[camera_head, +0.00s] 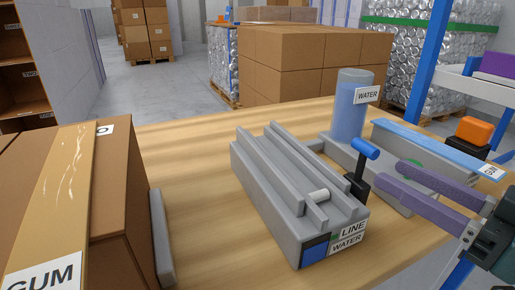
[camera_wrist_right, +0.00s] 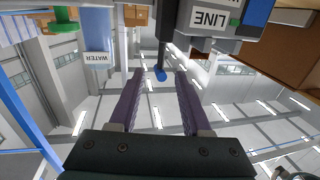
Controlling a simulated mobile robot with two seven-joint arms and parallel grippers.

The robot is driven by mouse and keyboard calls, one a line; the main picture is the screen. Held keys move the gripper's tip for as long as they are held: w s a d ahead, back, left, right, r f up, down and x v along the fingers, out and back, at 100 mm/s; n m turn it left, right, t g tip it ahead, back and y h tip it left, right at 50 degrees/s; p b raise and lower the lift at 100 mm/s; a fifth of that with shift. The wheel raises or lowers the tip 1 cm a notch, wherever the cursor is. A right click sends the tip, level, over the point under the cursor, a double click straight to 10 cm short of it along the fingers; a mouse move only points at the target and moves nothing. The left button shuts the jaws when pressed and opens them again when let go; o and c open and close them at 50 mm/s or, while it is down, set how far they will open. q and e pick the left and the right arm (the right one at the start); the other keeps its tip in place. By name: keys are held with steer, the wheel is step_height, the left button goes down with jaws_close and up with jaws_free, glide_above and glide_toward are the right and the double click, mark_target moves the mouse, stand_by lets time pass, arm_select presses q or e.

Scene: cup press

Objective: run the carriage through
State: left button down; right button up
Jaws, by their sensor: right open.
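A grey machine (camera_head: 265,175) with long parallel rails stands on the table, its front end labelled LINE and WATER. Which part is the carriage I cannot tell. A black lever (camera_head: 356,185) with a blue handle (camera_head: 365,148) rises at the machine's right side. My right gripper (camera_head: 389,176) has two purple fingers, open, just right of the lever. In the right wrist view the blue handle (camera_wrist_right: 160,73) shows between the open fingertips (camera_wrist_right: 159,72), with no clear contact. My left gripper is not in view.
A clear cylinder of blue liquid (camera_head: 349,110), labelled WATER, stands behind the lever. A blue-topped grey block (camera_head: 425,140) is behind my right fingers. A large carton (camera_head: 120,200) labelled GUM fills the left. Bare wooden table (camera_head: 195,165) lies between the carton and machine.

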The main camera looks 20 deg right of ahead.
mark_target(360, 155)
steer(key=b+x, duration=0.1)
steer(key=x, duration=0.8)
steer(key=shift+w, duration=0.35)
steer(key=shift+a, duration=0.1)
steer(key=c, duration=0.7)
steer(key=shift+r, duration=0.1)
jaws_close()
